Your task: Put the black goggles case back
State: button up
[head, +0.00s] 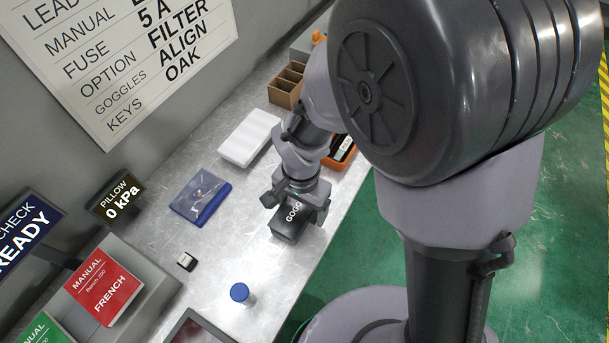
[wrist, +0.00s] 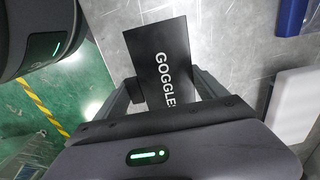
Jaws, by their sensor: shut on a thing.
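The black goggles case (head: 289,226), with white "GOGGLES" lettering, is at the front edge of the metal bench, below my gripper (head: 292,203). In the wrist view the case (wrist: 160,50) lies between the two fingers of my gripper (wrist: 165,88), which is shut on it. My gripper hides part of the case and its lettering. I cannot tell whether the case touches the bench top.
Red (head: 103,287) and green manuals stand at left. A wall sign lists "GOGGLES ALIGN".

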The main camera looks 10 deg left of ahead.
jog(key=shift+f, duration=0.1)
jog(key=shift+f, duration=0.2)
jog(key=o, duration=1.7)
jog(key=shift+r, duration=0.1)
notch_tip(320, 180, up, 12)
jog(key=p, duration=0.5)
jog(key=s+d+r+t, duration=0.2)
jog(key=d+r, duration=0.3)
jog(key=s+d+r+t+y, duration=0.1)
jog(key=s+d+r+t, duration=0.1)
jog(key=d+r, duration=0.3)
jog(key=s+d+r+t+y, duration=0.1)
jog(key=s+d+r, duration=0.1)
jog(key=d+r, duration=0.3)
jog(key=shift+s+d+r+t, duration=0.15)
jog(key=shift+s+r+t, duration=0.25)
jog(key=shift+r, duration=0.2)
